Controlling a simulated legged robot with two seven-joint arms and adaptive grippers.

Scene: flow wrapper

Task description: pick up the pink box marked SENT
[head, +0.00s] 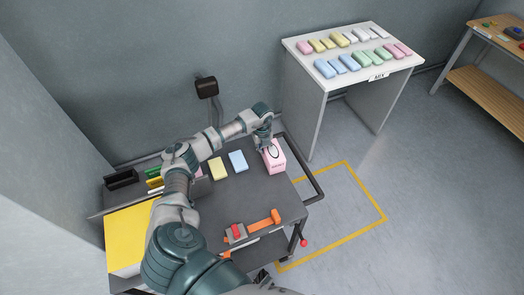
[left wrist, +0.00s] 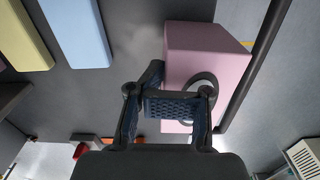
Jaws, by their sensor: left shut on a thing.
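The pink box (head: 275,162) stands near the right edge of the dark cart top, with a dark ring on its face and small lettering too fine to read. My left gripper (head: 264,143) is at the box's upper left side. In the left wrist view the pink box (left wrist: 208,52) fills the upper right, with the dark ring behind the right finger. The fingers of the left gripper (left wrist: 172,105) are closed on the box at its ring side; the exact contact is partly hidden. I cannot tell whether the box is lifted off the cart. My right gripper is not in view.
A yellow block (head: 217,168) and a light blue block (head: 238,161) lie left of the box. A dark rail (head: 303,170) borders the cart's right side. An orange-and-red tool (head: 250,229) lies at the front. A white table (head: 345,85) with several colored blocks stands behind.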

